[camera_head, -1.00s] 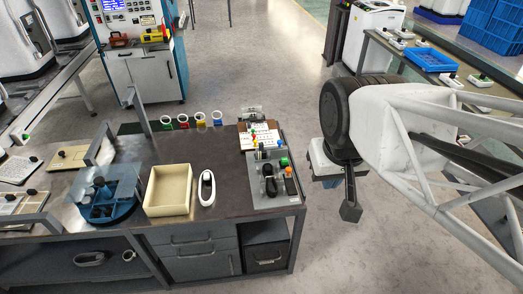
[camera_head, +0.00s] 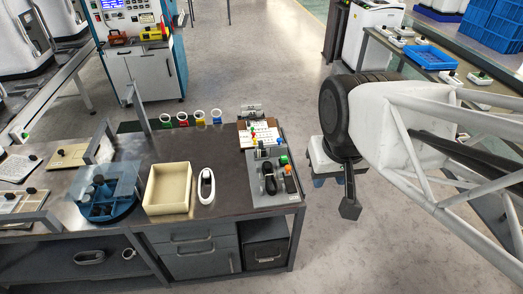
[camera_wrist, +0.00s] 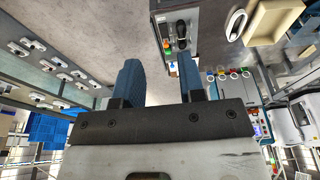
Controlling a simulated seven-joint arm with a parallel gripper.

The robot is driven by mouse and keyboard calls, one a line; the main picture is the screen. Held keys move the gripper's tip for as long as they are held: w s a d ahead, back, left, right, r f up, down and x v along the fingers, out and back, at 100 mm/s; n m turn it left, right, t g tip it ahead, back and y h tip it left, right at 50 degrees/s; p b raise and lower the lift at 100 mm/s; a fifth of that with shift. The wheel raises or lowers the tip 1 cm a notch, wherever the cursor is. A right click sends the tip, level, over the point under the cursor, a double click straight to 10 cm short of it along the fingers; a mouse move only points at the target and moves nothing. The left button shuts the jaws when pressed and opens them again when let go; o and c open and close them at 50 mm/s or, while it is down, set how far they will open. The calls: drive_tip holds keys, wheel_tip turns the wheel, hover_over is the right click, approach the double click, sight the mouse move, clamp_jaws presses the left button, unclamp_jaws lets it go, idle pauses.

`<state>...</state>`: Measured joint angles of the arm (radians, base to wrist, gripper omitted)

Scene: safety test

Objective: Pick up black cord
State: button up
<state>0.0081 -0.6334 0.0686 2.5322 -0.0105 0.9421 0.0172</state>
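The black cord (camera_head: 269,181) looks like a small dark bundle. It lies on the grey panel (camera_head: 291,200) at the right end of the dark workbench. In the wrist view the dark bundle (camera_wrist: 181,29) shows on the panel near the top, beyond my right-hand finger. In the head view my arm is at the right, off the bench's right edge and apart from the cord.
A dark item with an orange part (camera_head: 290,181) lies right of the cord, and a green button (camera_head: 284,160) is behind it. A clipboard (camera_head: 259,134) lies farther back. A white oval item (camera_head: 206,187) and a cream bin (camera_head: 168,207) stand to the left.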

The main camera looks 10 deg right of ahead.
drive_tip(key=o, duration=0.8)
drive_tip(key=shift+c, duration=0.2)
drive_tip(key=t, duration=0.7)
hover_over(277, 209)
wheel_tip(277, 209, down, 19)
wheel_tip(277, 209, down, 11)
drive_tip(key=w+t, duration=0.1)
drive_tip(key=t, duration=0.3)
drive_tip(key=s+f+t, duration=0.4)
drive_tip(key=s+f, duration=0.1)
drive_tip(key=f, duration=0.3)
drive_tip(key=shift+s+a+f, duration=0.35)
drive_tip(key=shift+f, duration=0.05)
drive_tip(key=shift+w, duration=1.3)
